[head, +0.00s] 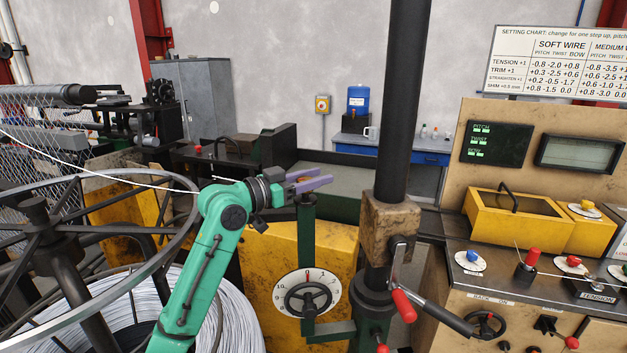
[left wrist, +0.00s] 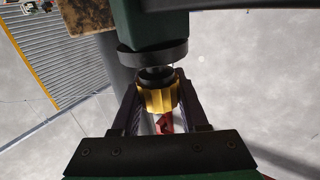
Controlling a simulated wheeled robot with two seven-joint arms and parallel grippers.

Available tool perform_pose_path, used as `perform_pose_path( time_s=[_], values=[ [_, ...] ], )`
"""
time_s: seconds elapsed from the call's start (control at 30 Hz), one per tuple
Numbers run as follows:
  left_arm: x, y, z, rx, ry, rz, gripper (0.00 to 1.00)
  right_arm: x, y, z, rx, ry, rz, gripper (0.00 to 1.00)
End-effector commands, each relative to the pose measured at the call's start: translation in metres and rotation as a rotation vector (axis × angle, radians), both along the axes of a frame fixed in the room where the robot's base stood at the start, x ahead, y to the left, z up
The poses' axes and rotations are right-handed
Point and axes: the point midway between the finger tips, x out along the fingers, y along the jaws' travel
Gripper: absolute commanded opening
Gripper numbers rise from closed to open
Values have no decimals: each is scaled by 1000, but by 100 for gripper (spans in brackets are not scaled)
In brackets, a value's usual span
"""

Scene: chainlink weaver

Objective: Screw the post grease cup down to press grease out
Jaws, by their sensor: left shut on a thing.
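The post grease cup (left wrist: 158,97) is a ribbed brass cap in the left wrist view, on a short dark stem below a dark round collar (left wrist: 152,60) on the green post (left wrist: 165,25). My left gripper (left wrist: 158,105) has one finger on each side of the cup and is shut on it. In the head view my left gripper (head: 308,184), with purple fingers, is at the top of the green post (head: 306,235). The cup is mostly hidden there by the fingers. My right gripper is not in view.
A numbered dial with a handwheel (head: 307,294) is low on the post. A black column (head: 402,100) with a red-handled crank (head: 403,305) stands just right. A wire reel (head: 90,215) is left, near my arm. The control panel (head: 540,265) is at right.

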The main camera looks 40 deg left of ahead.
Motion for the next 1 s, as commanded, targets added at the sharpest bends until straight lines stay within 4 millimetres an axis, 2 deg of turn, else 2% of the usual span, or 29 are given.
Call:
perform_pose_path(
  time_s=[0.23, 0.27, 0.3, 0.33, 0.6, 0.73, 0.87, 1.0],
  values=[
    [1, -1, -3, -2, 7, -3, 0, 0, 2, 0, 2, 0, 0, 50],
    [1, -1, -3, -2, 7, -3, 55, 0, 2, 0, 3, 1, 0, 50],
    [1, -1, -3, -2, 7, -3, 70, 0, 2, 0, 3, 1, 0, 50],
    [1, -1, -3, -2, 7, -3, 74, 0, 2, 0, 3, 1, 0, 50],
    [0, -1, -2, -1, 3, -1, 74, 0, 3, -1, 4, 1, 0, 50],
    [-7, 2, -4, 0, 3, 0, 74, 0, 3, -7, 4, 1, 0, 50],
    [-28, 8, -8, 2, 3, 1, 74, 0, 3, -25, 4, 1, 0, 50],
    [-61, 18, -10, 3, 2, 2, 74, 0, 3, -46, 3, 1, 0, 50]
  ],
)
